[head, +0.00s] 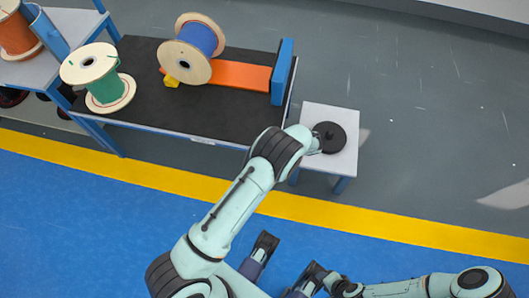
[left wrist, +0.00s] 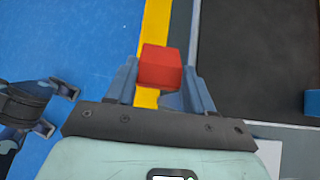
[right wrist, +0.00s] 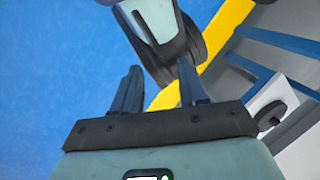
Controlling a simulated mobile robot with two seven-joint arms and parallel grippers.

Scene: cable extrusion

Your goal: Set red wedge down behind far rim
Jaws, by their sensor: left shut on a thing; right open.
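The red wedge (left wrist: 160,67) is between the fingers of my left gripper (left wrist: 160,88), which is shut on it. In the left wrist view they are above the floor's yellow stripe, beside the black-topped table. My left gripper and the wedge are hidden in the head view. A spool with blue winding and wooden rims (head: 184,63) lies on its side on an orange strip (head: 240,77). A yellow wedge (head: 171,82) sits by its near rim. My right gripper (head: 287,262) is open and empty, away from the table.
A green spool (head: 91,63) stands on the black table (head: 150,122) at left. A blue upright panel (head: 282,72) stands at the strip's right end. A white side table (head: 345,165) holds a dark disc (head: 330,137). A shelf at far left holds another spool (head: 14,33).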

